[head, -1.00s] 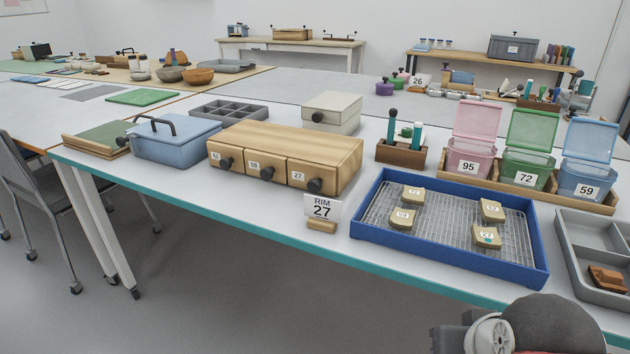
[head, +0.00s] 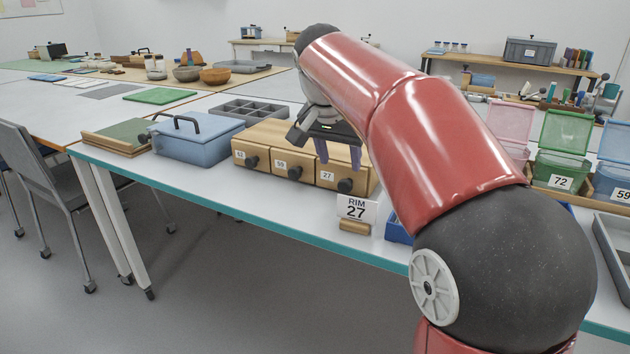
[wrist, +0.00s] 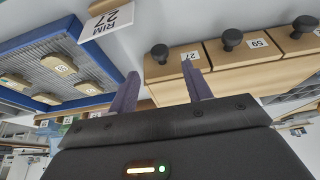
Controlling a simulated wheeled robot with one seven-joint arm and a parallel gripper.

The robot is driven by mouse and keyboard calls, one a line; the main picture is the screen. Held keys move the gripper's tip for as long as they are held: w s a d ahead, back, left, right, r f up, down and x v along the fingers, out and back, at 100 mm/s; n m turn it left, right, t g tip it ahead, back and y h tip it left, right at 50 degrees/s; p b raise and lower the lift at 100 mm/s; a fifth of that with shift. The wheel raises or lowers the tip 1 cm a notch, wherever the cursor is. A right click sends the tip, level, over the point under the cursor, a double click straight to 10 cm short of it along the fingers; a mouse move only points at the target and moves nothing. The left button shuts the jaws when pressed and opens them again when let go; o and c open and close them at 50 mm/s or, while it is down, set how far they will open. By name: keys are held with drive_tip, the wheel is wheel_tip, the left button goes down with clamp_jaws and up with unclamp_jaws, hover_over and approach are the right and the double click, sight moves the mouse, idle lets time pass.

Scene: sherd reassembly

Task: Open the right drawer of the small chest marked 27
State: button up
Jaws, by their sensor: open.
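The low wooden chest (head: 265,135) stands near the table's front edge, with three drawer fronts in a row, each with a dark round knob. The right drawer (head: 327,183) carries the label 27 and looks shut. Its knob (head: 345,186) also shows in the wrist view (wrist: 160,53), just beyond my fingertips. My gripper (head: 338,158) is open and empty, fingers pointing down over the chest's right part in the head view. In the wrist view the two purple fingers (wrist: 160,82) are apart, with the label-27 front (wrist: 188,66) close by. I see no contact with the knob.
The sign RIM 27 (head: 356,208) stands in front of the chest's right end. A blue lidded box (head: 190,142) stands left of the chest.

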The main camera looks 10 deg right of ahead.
sight(344, 182)
drive_tip(key=b+x, duration=0.1)
drive_tip(key=x, duration=0.6)
drive_tip(key=shift+w+d+f, duration=0.2)
drive_tip(key=shift+f, duration=0.05)
clamp_jaws()
